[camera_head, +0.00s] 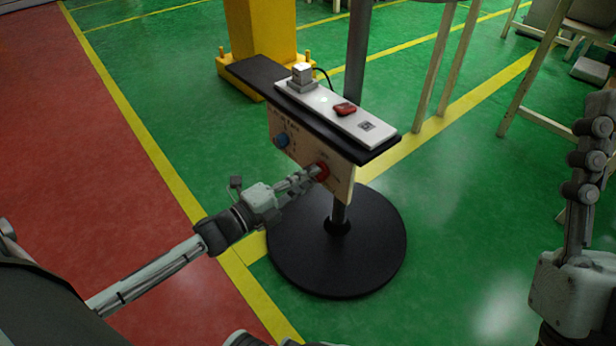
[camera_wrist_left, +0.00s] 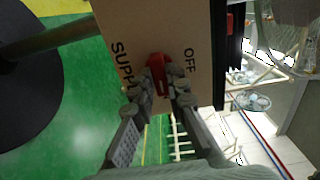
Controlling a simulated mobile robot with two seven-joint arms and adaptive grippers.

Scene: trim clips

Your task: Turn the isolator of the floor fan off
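The red isolator knob (camera_head: 322,171) is on the cream front panel (camera_head: 343,184) below the black shelf of a stand. In the left wrist view the red knob (camera_wrist_left: 158,72) sits between the fingertips, with the word OFF to its right and a partly covered word starting SUP to its left. My left gripper (camera_head: 313,173) is at the panel, its fingers closed about the knob's sides. The fingers hide part of the knob and its lettering. My right gripper (camera_head: 592,122) is at the right edge, away from the stand and seen side-on.
A blue knob (camera_head: 281,140) is left of the red one. A white strip (camera_head: 336,113) on the shelf carries a plug (camera_head: 302,76) and a red rocker switch (camera_head: 345,109). The round black base (camera_head: 375,266) is on the green floor. A yellow column (camera_head: 260,35) stands behind.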

